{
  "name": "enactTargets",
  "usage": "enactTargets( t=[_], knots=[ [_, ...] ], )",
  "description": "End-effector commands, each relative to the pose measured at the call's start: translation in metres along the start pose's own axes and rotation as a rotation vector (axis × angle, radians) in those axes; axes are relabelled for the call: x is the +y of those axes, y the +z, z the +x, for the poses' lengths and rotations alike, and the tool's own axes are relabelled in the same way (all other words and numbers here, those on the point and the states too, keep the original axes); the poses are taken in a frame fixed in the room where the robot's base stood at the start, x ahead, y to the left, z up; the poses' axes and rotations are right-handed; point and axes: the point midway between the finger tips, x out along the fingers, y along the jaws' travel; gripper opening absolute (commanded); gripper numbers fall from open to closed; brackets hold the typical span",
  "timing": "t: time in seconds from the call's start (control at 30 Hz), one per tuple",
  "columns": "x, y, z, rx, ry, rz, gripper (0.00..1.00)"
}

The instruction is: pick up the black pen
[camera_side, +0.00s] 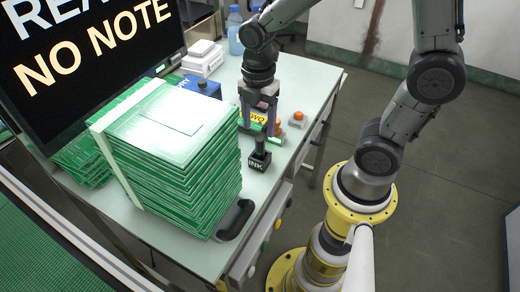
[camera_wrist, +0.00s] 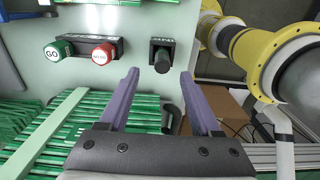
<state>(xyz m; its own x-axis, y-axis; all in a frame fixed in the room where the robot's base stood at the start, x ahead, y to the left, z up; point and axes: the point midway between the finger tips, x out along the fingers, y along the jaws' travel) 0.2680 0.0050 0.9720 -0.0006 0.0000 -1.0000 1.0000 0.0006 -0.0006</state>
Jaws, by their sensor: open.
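A small black block marked INK (camera_side: 259,162) stands on the pale table, with a dark upright piece (camera_side: 260,146) rising from it. I cannot tell for certain whether this piece is the black pen. The block also shows in the wrist view (camera_wrist: 162,60), just beyond my fingertips. My gripper (camera_side: 258,122) is open and points down above and slightly behind the block, apart from it. In the wrist view its two purple fingers (camera_wrist: 160,74) are spread with nothing between them.
A tall stack of green boards (camera_side: 180,150) stands left of the block, with a black curved handle-like object (camera_side: 237,218) at its foot. A blue box (camera_side: 200,86), a water bottle (camera_side: 235,32) and orange-capped items (camera_side: 298,119) stand further back. A large screen (camera_side: 90,50) overhangs the left.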

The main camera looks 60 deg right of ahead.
Motion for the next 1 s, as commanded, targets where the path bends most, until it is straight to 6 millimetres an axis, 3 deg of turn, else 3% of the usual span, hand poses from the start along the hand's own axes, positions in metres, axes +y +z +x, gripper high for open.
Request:
enactTargets(
  t=[0.27, 0.6, 0.87, 0.9, 1.0],
  knots=[
    [-0.002, 0.000, 0.021, 0.000, -0.003, 0.001, 0.65],
    [-0.004, 0.000, 0.064, 0.000, -0.002, 0.001, 0.65],
    [-0.003, 0.000, 0.067, 0.000, 0.001, 0.001, 0.65],
    [-0.003, 0.000, 0.067, 0.000, 0.000, 0.001, 0.63],
    [-0.003, 0.000, 0.067, 0.000, 0.001, 0.001, 0.45]
  ],
)
